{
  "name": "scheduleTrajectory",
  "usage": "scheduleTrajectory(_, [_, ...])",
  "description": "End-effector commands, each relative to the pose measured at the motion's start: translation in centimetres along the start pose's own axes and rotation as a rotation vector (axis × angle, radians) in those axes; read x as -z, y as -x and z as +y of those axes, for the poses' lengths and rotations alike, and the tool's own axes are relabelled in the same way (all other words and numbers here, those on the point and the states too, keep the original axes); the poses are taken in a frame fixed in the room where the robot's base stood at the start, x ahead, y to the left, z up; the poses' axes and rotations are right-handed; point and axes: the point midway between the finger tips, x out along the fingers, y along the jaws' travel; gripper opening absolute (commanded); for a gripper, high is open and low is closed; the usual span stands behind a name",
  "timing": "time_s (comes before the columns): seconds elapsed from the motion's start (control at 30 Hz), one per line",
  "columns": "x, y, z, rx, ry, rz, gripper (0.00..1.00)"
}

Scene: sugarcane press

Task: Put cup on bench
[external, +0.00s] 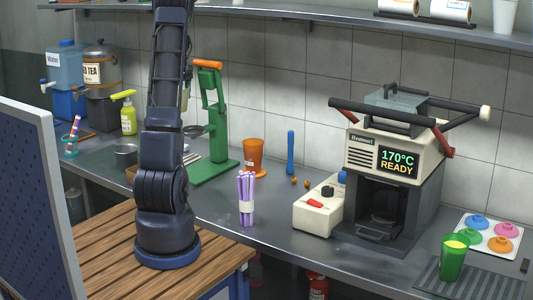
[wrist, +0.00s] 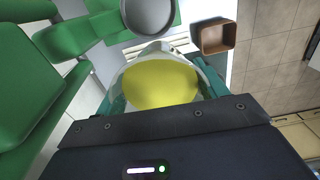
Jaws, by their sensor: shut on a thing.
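My gripper (wrist: 164,82) is shut on a pale cup (wrist: 207,72) in the wrist view, with a teal finger on either side. Yellow fills most of the cup's visible opening and looks like juice. The green press (wrist: 40,75) is close on the left of the wrist view; it also stands on the bench (external: 285,245) in the external view (external: 216,125). In the external view my arm rises out of the top of the picture, and my gripper and the held cup cannot be made out. How high the cup is above the bench cannot be told.
A round grey bowl-like part (wrist: 149,14) and a brown box (wrist: 213,37) are just beyond the cup. On the bench stand an orange cup (external: 253,155), purple straws (external: 246,200), a white device (external: 318,212), a sealing machine (external: 390,165) and a green cup (external: 453,260).

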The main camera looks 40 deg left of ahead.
Motion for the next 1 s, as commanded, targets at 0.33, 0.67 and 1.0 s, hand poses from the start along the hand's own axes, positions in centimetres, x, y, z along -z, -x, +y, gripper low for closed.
scheduleTrajectory(0.33, [-7.5,1.4,-0.8,-0.002,-0.007,0.000,0.40])
scheduleTrajectory(0.67, [-16.6,0.1,0.1,-0.001,-0.357,0.000,0.40])
scheduleTrajectory(1.0, [-28.6,-2.4,0.2,0.000,-0.976,-0.001,0.40])
